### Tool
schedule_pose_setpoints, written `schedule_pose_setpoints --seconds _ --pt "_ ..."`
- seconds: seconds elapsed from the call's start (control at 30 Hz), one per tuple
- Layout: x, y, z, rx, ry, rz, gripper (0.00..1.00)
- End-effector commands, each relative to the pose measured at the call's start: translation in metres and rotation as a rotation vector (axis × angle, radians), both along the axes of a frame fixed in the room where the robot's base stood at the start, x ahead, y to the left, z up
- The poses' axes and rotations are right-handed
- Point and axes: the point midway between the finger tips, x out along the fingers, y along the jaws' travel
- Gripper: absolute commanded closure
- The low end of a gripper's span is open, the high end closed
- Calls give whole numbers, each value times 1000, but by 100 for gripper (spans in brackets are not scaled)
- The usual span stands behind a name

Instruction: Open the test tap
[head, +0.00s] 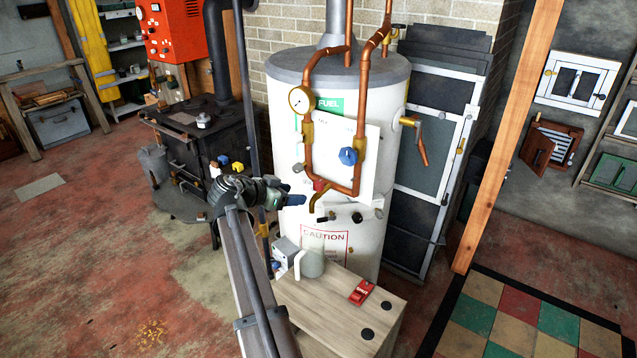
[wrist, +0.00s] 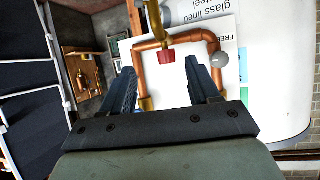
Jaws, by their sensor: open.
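The tap with a red handle (head: 320,185) and a brass spout (head: 318,201) sits low on the copper pipe loop at the front of the white tank (head: 285,160). In the wrist view its red handle (wrist: 166,57) shows on a brass body. My gripper (head: 298,199) is just left of the tap in the head view. In the wrist view my gripper (wrist: 162,76) is open and empty, with the red handle ahead between the fingertips. I cannot tell if either finger touches it. The handle looks apart from both.
A blue knob (head: 348,156) and a pressure gauge (head: 299,100) are on the copper pipes (head: 359,120). A black stove (head: 190,135) is at left.

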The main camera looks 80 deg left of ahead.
Motion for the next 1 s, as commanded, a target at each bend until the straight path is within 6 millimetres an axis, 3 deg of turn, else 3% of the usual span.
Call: schedule_pose_setpoints --seconds 0.1,0.27,1.0 --pt "-14 3 26 32 -53 -25 39" --pt "-15 4 36 46 -79 -40 39" --pt "74 60 -8 44 -78 -41 39"
